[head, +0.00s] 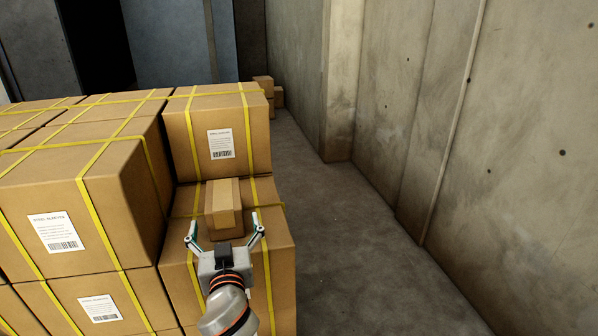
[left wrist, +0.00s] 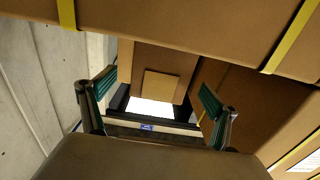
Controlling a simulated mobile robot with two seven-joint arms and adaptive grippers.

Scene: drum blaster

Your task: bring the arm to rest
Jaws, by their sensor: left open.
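My left gripper (head: 225,222) is in the lower middle of the head view, fingers spread and pointing away from me. A small cardboard box (head: 223,200) with a paler tape strip sits on a larger strapped box (head: 275,240), just beyond the fingers. In the head view the fingertips lie either side of its near end; I cannot tell whether they touch it. In the left wrist view the open fingers (left wrist: 155,102) stand wide apart, with brown cardboard surfaces around them. My right gripper is not in view.
Large strapped boxes (head: 85,205) fill the left, and a taller one (head: 235,165) stands behind the small box. Small boxes (head: 265,88) lie farther back. A concrete wall (head: 500,130) bounds the right, with clear floor (head: 355,245) between it and the boxes.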

